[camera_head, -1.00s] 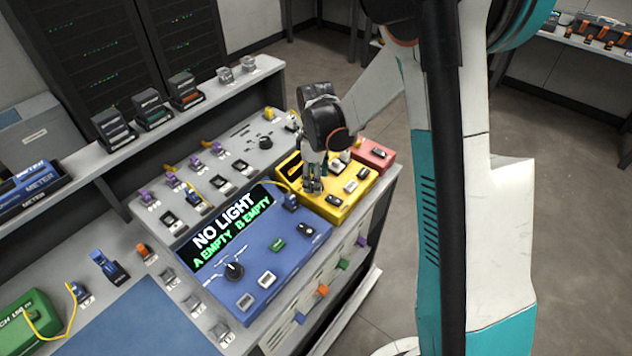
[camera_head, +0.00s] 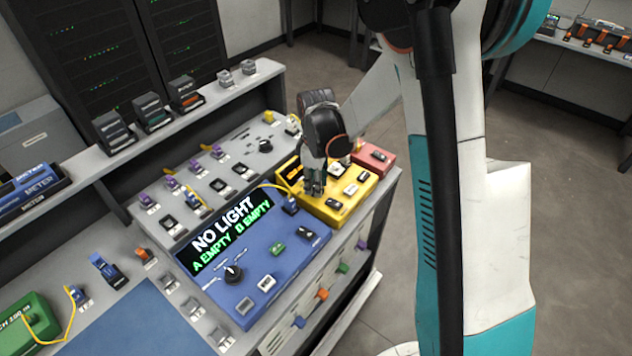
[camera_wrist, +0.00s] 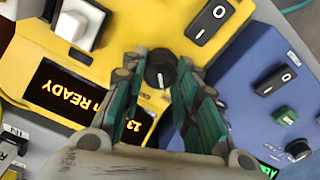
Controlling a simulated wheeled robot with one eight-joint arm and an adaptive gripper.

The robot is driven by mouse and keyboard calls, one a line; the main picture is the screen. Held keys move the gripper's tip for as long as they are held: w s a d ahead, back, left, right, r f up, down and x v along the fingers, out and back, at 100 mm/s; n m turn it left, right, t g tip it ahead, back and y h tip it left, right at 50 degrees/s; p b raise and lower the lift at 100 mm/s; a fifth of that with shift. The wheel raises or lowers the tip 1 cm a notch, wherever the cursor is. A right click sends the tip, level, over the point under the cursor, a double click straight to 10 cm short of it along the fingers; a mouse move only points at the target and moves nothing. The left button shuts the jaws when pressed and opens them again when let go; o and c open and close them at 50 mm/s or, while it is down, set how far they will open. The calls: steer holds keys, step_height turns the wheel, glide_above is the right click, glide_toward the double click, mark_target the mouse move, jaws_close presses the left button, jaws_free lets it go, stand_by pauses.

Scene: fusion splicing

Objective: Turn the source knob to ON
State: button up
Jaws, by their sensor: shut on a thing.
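The yellow box (camera_wrist: 130,25) has a black round knob (camera_wrist: 160,70) with a pale pointer line. In the wrist view my gripper (camera_wrist: 170,75) has its two green-padded fingers on either side of this knob, shut on it. The knob's markings are mostly hidden or too small to read. In the head view my gripper (camera_head: 315,188) points down at the left part of the yellow box (camera_head: 345,208), and its fingers hide the knob. An orange display (camera_wrist: 66,88) on the box reads READY, upside down in the wrist view.
The blue box (camera_head: 262,265) beside the yellow one has a NO LIGHT screen (camera_head: 228,228), a black knob (camera_head: 233,273) and switches. A red box (camera_head: 375,157) stands behind the yellow one. A grey panel (camera_head: 180,182) with several connectors lies to the left.

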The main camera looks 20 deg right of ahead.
steer(key=m, duration=0.8)
steer(key=shift+m+b, duration=0.3)
steer(key=shift+m, duration=0.1)
steer(key=m, duration=0.4)
steer(key=shift+m, duration=2.5)
steer(key=o, duration=1.1)
